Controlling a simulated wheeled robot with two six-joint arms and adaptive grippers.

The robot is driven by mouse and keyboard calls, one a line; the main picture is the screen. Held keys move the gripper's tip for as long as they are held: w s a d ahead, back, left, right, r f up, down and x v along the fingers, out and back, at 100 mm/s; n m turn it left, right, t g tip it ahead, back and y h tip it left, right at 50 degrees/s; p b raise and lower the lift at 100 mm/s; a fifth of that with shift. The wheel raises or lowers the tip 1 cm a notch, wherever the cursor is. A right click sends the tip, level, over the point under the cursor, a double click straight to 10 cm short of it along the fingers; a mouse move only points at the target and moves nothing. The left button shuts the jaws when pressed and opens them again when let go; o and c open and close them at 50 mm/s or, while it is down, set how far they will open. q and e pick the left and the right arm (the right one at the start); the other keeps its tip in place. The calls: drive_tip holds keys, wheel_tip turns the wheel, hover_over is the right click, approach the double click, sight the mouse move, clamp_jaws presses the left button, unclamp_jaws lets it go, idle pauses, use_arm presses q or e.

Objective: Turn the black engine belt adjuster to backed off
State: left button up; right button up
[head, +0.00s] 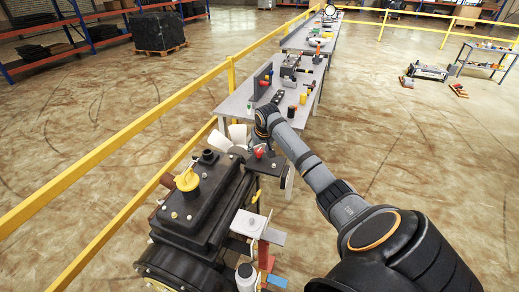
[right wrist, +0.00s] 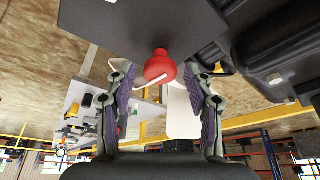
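The engine (head: 205,205) is a dark block with a yellow cap on top. At its far end a dark plate (head: 270,164) carries a red knob (head: 259,153). In the right wrist view the red knob (right wrist: 160,66) hangs below the dark plate (right wrist: 145,25). My right gripper (right wrist: 158,78) is open, with a finger on each side of the knob and visible gaps between. In the head view my right gripper (head: 259,147) is mostly hidden by its wrist. I cannot tell for certain which dark part is the belt adjuster. My left gripper is out of view.
A white fan (head: 236,134) stands close beside the right wrist. A workbench (head: 238,103) with tools and small parts lies just beyond. A yellow rail (head: 120,143) runs along the left.

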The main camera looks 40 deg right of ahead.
drive_tip(key=c, duration=0.7)
drive_tip(key=shift+c, duration=1)
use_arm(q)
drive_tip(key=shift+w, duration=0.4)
use_arm(e)
drive_tip(key=shift+n, duration=0.3)
